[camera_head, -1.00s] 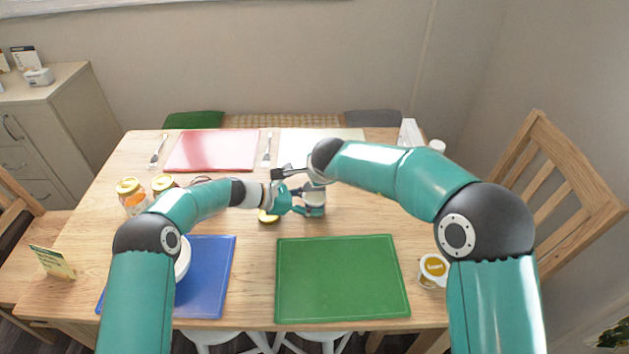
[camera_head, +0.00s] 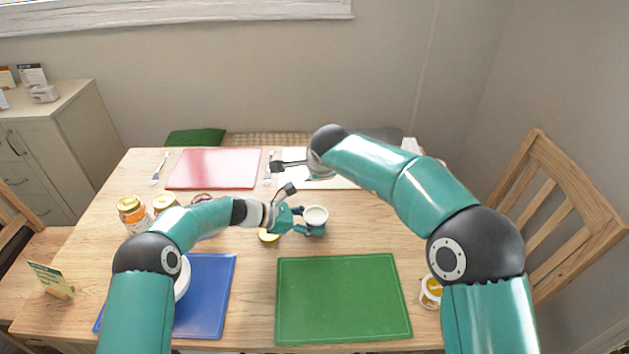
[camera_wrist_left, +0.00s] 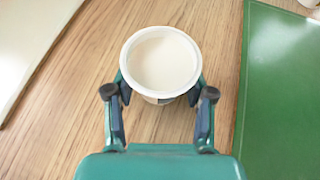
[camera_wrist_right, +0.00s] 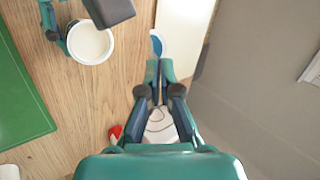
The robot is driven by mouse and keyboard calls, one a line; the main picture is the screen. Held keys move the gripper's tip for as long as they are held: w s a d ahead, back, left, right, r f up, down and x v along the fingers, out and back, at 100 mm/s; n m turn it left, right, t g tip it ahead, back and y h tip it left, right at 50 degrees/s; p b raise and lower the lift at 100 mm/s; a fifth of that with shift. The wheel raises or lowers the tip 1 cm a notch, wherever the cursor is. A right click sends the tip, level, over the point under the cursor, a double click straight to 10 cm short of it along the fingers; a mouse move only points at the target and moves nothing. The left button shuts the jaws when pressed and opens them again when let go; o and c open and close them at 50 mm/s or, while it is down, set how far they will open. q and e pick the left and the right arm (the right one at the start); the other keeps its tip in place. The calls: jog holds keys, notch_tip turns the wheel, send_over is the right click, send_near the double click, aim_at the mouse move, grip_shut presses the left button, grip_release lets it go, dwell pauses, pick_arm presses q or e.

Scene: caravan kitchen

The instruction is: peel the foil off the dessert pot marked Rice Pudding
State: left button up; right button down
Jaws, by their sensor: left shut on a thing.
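My left gripper (camera_head: 304,222) is shut around an open dessert pot (camera_head: 316,214), holding it upright near the middle of the table. In the left wrist view the pot (camera_wrist_left: 161,63) has a bare white rim and smooth cream-white contents, with no foil across it. Its label is not readable.
A green mat (camera_head: 340,300) lies in front of the pot, and a blue mat (camera_head: 210,300) left of it. A yellow-lidded item (camera_head: 268,237) is beside my left gripper. Another pot (camera_head: 431,290) stands at the right edge. Jars (camera_head: 131,212) stand left; a red mat (camera_head: 213,168) lies behind.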

notch_tip(320, 180, up, 3)
dwell(0.3)
pick_arm(q)
jog(key=o, duration=1.2)
jog(key=shift+c, duration=0.2)
jog(key=v, duration=1.2)
jog(key=shift+f, duration=0.15)
